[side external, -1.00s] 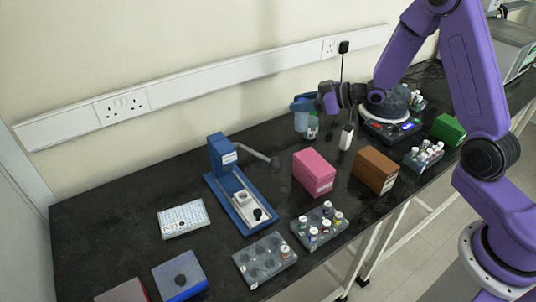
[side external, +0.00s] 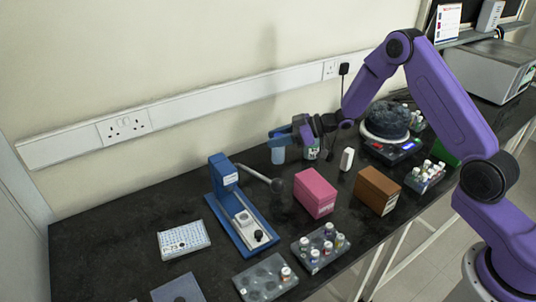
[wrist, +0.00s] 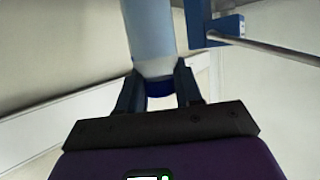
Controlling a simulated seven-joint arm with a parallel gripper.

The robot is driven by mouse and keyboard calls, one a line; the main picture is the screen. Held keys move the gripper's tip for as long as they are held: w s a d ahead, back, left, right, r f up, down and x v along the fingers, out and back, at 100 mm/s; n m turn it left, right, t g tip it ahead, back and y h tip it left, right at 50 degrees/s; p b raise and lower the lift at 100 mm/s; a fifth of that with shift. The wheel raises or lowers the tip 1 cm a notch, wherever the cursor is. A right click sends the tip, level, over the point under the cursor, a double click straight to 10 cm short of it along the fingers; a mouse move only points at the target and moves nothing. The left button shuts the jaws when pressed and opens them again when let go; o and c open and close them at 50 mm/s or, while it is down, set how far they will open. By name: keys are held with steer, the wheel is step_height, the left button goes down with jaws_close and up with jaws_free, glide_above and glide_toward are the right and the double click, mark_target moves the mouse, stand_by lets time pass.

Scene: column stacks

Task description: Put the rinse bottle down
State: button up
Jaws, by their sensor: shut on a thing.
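The rinse bottle (side external: 278,155) is pale and translucent with a blue top. In the side view it hangs upright below my gripper (side external: 285,134), near the back of the bench. My gripper is shut on it; in the wrist view the fingers (wrist: 158,88) close on either side of its blue part, and the pale bottle body (wrist: 152,35) fills the space beyond them. I cannot tell whether its base touches the black bench (side external: 120,228).
A blue stand with a lever (side external: 235,208) is in front left; a pink box (side external: 315,193) and brown box (side external: 377,190) stand in front right. The back bench to the left looks clear.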

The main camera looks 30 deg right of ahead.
steer(key=shift+w+a+f, duration=0.1)
steer(key=shift+w+f, duration=0.6)
steer(key=shift+f, duration=0.65)
steer(key=shift+w+a+f, duration=0.15)
steer(key=shift+w+f, duration=0.55)
steer(key=shift+f, duration=0.7)
steer(key=shift+w+a+f, duration=0.1)
steer(key=shift+w+f, duration=0.6)
steer(key=shift+f, duration=0.65)
steer(key=shift+f, duration=0.2)
steer(key=o, duration=1.1)
steer(key=shift+c, duration=0.2)
steer(key=shift+r, duration=0.1)
steer(key=shift+s+d+r, duration=0.1)
steer(key=shift+d+r, duration=0.05)
steer(key=v, duration=1.1)
steer(key=shift+s+d+r, duration=0.2)
steer(key=shift+d, duration=0.05)
